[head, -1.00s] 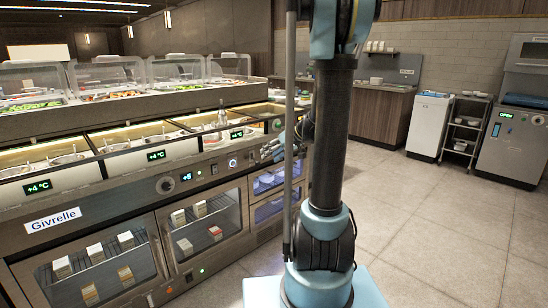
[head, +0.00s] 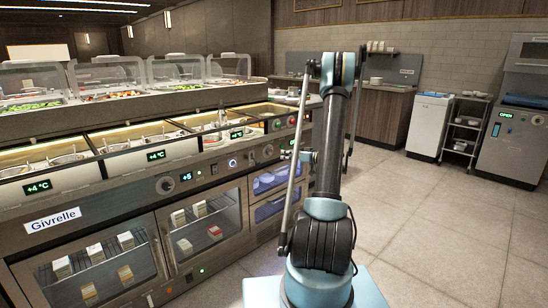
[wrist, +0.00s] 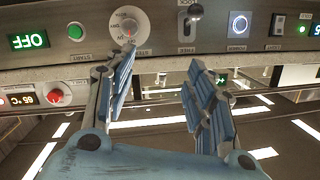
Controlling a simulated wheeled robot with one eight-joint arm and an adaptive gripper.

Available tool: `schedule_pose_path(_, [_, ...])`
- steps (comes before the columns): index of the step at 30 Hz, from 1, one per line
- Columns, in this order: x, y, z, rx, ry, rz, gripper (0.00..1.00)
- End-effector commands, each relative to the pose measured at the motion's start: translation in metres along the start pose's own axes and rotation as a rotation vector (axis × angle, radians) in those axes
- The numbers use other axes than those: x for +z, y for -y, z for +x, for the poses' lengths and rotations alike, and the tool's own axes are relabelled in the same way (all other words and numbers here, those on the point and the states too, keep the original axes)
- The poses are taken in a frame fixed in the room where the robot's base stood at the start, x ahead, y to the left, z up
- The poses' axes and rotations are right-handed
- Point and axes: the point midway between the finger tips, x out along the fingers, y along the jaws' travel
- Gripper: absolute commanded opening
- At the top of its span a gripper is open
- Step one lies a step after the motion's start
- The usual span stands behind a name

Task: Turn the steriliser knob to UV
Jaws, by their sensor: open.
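A white round dial with a grey knob (wrist: 129,27) is on the metal panel at the top of the wrist view. Its small lettering looks inverted and I cannot read the setting. My gripper (wrist: 160,62) is open, with nothing between its blue fingers. The left fingertip is just below the dial, overlapping its lower edge in the picture; contact cannot be told. The right finger is below a lever (wrist: 188,22).
A green OFF display (wrist: 28,41) and green button (wrist: 75,31) are left of the dial. A blue-ringed button (wrist: 238,24) and dark switch (wrist: 278,23) are right of the lever. The counter front (head: 140,190) runs along the left; open floor (head: 440,230) is at right.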

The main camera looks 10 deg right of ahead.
Motion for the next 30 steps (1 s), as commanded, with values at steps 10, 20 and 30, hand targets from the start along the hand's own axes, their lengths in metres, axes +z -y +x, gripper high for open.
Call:
schedule_pose_path(10, [0.033,-0.056,-0.006,0.027,-0.145,-0.06,0.5])
schedule_pose_path(20, [0.035,-0.062,0.011,0.03,-0.165,-0.069,0.5])
schedule_pose_path(30, [0.025,-0.062,0.069,0.028,-0.163,-0.069,0.5])
